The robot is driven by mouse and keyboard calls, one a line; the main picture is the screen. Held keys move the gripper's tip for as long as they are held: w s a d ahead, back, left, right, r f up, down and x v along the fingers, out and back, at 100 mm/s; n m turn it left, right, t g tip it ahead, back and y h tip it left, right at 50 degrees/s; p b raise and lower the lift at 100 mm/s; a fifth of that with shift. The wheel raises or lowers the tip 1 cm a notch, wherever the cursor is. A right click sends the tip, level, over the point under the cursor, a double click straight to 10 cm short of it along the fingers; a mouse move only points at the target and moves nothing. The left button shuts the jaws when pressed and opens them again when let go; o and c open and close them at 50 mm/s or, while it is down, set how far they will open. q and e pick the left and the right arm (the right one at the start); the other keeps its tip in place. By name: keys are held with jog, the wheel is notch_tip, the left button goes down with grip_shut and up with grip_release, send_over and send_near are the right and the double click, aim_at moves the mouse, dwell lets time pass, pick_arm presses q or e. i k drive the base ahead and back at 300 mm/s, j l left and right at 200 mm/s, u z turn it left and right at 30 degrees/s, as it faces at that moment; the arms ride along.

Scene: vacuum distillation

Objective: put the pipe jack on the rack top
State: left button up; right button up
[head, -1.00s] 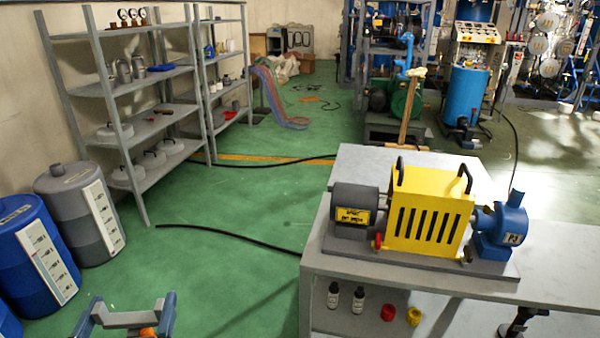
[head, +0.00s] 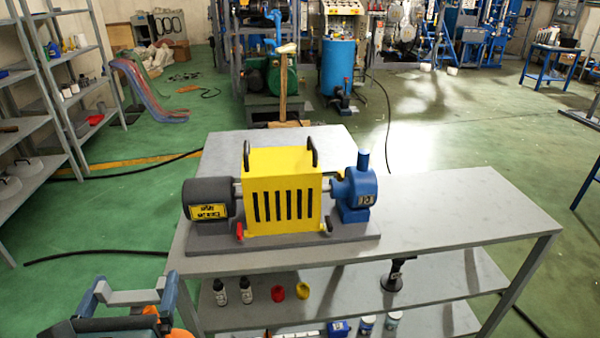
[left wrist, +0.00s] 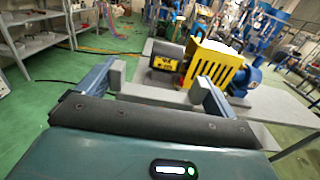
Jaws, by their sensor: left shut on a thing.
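My left gripper (head: 132,292) is at the bottom left of the head view, with its blue-grey fingers wide apart. It is shut on a plain grey bar-like piece (head: 136,298), which spans the gap between the fingers. The left wrist view also shows this grey piece (left wrist: 152,94). It is most likely the pipe jack, but its full shape is hidden. The gripper is in front of and left of a grey rack-like bench (head: 470,215) with shelves under its top. A tall grey shelf rack (head: 45,92) stands at the far left. My right gripper is not in view.
A yellow-housed pump unit (head: 283,192) with a blue end takes up the middle of the bench top. The top is clear to its right and behind it. Small bottles (head: 246,290), a red cap (head: 278,293) and a black stand (head: 394,276) are on the shelf below.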

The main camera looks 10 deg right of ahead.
aim_at(459, 200)
jog(key=i+l+z, duration=0.1)
jog(key=l+z, duration=0.2)
jog(key=i+l+z, duration=0.15)
jog(key=z, duration=0.15)
jog(key=i+l+z, duration=0.35)
jog(key=i+l, duration=0.15)
jog(key=l, duration=0.2)
jog(key=i+l+z, duration=0.1)
jog(key=i+l, duration=0.9)
